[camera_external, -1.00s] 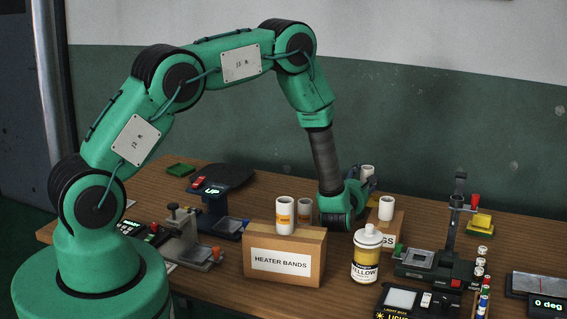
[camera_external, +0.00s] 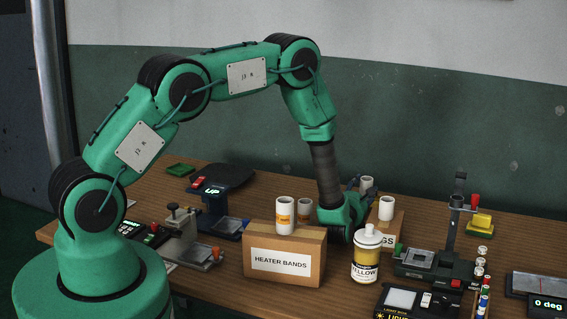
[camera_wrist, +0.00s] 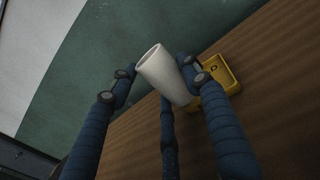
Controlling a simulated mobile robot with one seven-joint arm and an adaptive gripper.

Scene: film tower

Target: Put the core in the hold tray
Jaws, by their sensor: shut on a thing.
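The core is a white hollow cylinder (camera_wrist: 162,72), tilted in the wrist view with its open end toward the upper left. My gripper (camera_wrist: 165,78) is shut on it, with blue fingers on both sides and another finger below. In the external view the core (camera_external: 366,183) shows small between the fingers of my gripper (camera_external: 364,187), behind the front boxes. A yellow tray with a dark mark (camera_wrist: 223,72) lies on the table behind the core in the wrist view; the core and a finger hide part of it. I cannot tell if it is the hold tray.
A HEATER BANDS box (camera_external: 300,262) carries a white tube with an orange label (camera_external: 285,217).

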